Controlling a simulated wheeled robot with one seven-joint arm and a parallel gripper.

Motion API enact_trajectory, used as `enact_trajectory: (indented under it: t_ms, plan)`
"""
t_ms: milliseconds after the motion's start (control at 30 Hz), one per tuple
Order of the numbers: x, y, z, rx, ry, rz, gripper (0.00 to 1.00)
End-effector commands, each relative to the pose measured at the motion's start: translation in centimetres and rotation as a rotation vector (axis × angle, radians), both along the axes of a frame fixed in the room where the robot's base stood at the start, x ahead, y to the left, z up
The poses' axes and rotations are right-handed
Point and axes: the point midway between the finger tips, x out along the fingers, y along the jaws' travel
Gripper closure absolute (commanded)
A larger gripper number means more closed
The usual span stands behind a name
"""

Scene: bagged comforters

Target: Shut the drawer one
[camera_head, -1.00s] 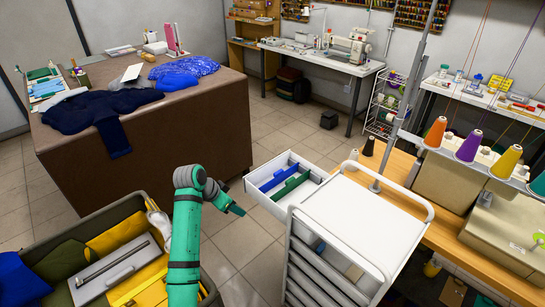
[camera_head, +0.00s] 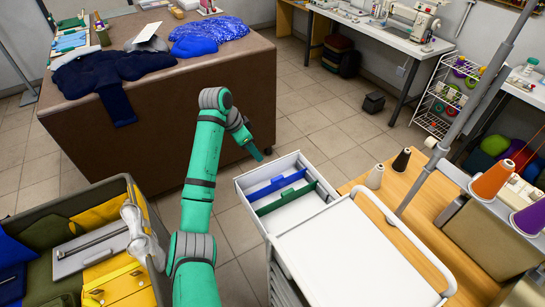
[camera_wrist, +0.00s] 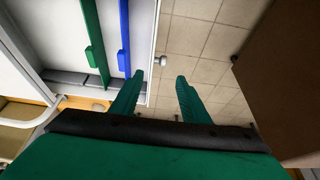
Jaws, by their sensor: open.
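The open drawer (camera_head: 252,210) is a white tray with a blue divider and a green divider, pulled out from the white cabinet (camera_head: 345,255). In the wrist view the drawer (camera_wrist: 65,80) fills the upper left, with a small round knob (camera_wrist: 163,61) on its front. Contact between finger and drawer cannot be told.
A brown table (camera_head: 160,140) with folded dark and blue cloth stands close behind my gripper. A bin (camera_head: 70,222) with yellow and blue bags is at the lower left. Wooden worktop (camera_head: 400,190) with thread cones lies right of the cabinet. Tiled floor is free between drawer and table.

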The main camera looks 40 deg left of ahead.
Motion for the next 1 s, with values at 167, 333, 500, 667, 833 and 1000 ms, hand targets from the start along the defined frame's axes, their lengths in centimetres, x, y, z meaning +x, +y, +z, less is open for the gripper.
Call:
enact_trajectory:
  t_ms: [167,333,500,667,833,1000]
  plan:
    - [0.5,-0.2,-1.5,-0.002,0.002,0.000,0.58]
    - [1.6,-0.5,-4.1,-0.003,0.002,0.000,0.58]
    - [2.6,-0.8,-6.9,-0.003,0.002,0.001,0.58]
    - [3.3,-0.9,-8.7,-0.002,0.002,0.003,0.58]
    - [3.6,-1.0,-9.7,0.000,0.001,0.004,0.58]
    - [3.6,-0.9,-9.9,-0.001,0.001,0.005,0.58]
